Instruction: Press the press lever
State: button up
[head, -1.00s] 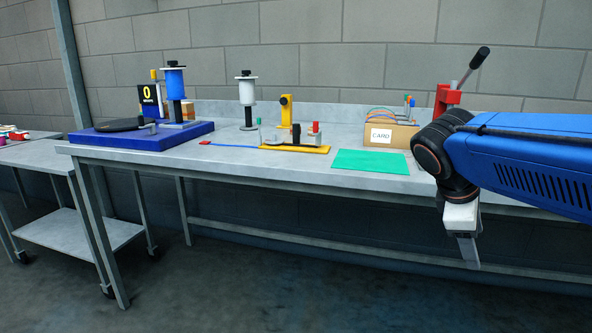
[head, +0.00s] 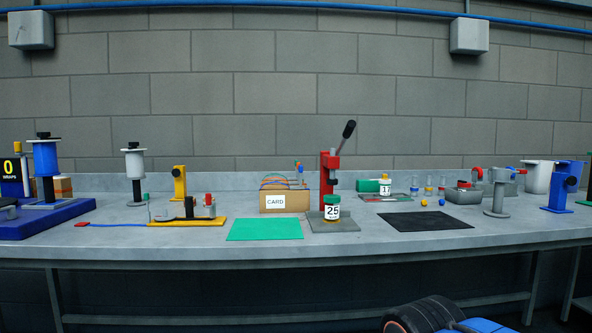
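The red press (head: 328,174) stands on a grey base plate near the middle of the bench in the head view. Its lever (head: 345,135) has a dark grip and slants up to the right, raised. A jar (head: 332,207) labelled 25 with a green lid stands at the front of the press base. I cannot tell whether it is directly under the press. Part of my blue arm (head: 440,315) shows at the lower right edge, below the bench front. My gripper is out of the picture.
A green mat (head: 265,229) lies left of the press and a black mat (head: 426,221) right of it. A CARD box (head: 285,200) stands behind the green mat. A second jar (head: 385,188) labelled 17 stands further right. The yellow fixture (head: 180,183) is at left.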

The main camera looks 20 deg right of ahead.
aim_at(350, 127)
jog(key=i+j+z, duration=0.1)
jog(key=z, duration=0.4)
jog(key=j+z, duration=0.15)
jog(key=z, duration=0.3)
jog(key=i+j+z, duration=0.15)
jog(key=j+z, duration=0.2)
jog(key=j, duration=0.7)
jog(key=j+z, duration=0.35)
jog(key=j, duration=0.65)
jog(key=j+z, duration=0.4)
jog(key=j, duration=0.7)
